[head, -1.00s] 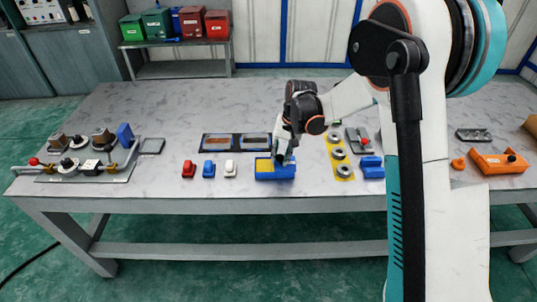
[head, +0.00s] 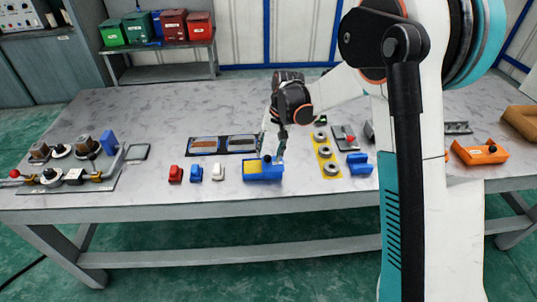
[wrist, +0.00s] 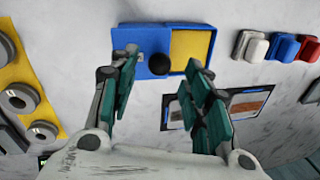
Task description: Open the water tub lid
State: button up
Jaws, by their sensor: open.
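The water tub appears to be the low blue box (head: 263,172) with a yellow panel, near the front of the table. In the wrist view the blue box (wrist: 165,42) shows the yellow panel (wrist: 192,49) on its right part. A black ball knob (wrist: 159,64) stands on its blue left part. I cannot tell whether the yellow panel is a lid or an uncovered inside. My gripper (head: 280,150) is just behind and right of the box, pointing down. In the wrist view my gripper (wrist: 161,62) is open, its fingertips on either side of the knob in the picture, apparently empty.
Red, blue and white small blocks (head: 197,173) stand left of the box. A framed dark panel (head: 222,144) lies behind. A yellow strip with grey rings (head: 324,153) and a blue part (head: 359,163) are to the right. A pipe assembly (head: 65,172) is far left.

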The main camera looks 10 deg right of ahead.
aim_at(275, 165)
notch_tip(275, 165, up, 9)
jog(key=d, duration=0.1)
jog(key=shift+s+d, duration=0.2)
jog(key=shift+d, duration=0.2)
jog(key=s+d+r+n+t+h, duration=0.1)
jog(key=s+d+r+t, duration=0.15)
jog(key=s+r, duration=0.4)
jog(key=s+d+r+t, duration=0.1)
jog(key=s+d+r, duration=0.25)
jog(key=s, duration=0.55)
jog(key=s+d+t, duration=0.1)
jog(key=s+d, duration=0.1)
jog(key=s, duration=0.5)
jog(key=s+d+f+n+t+h, duration=0.1)
jog(key=s+t, duration=0.1)
jog(key=s, duration=0.5)
jog(key=shift+s+d+f+n, duration=0.3)
jog(key=shift+s+d, duration=0.05)
jog(key=shift+d, duration=0.05)
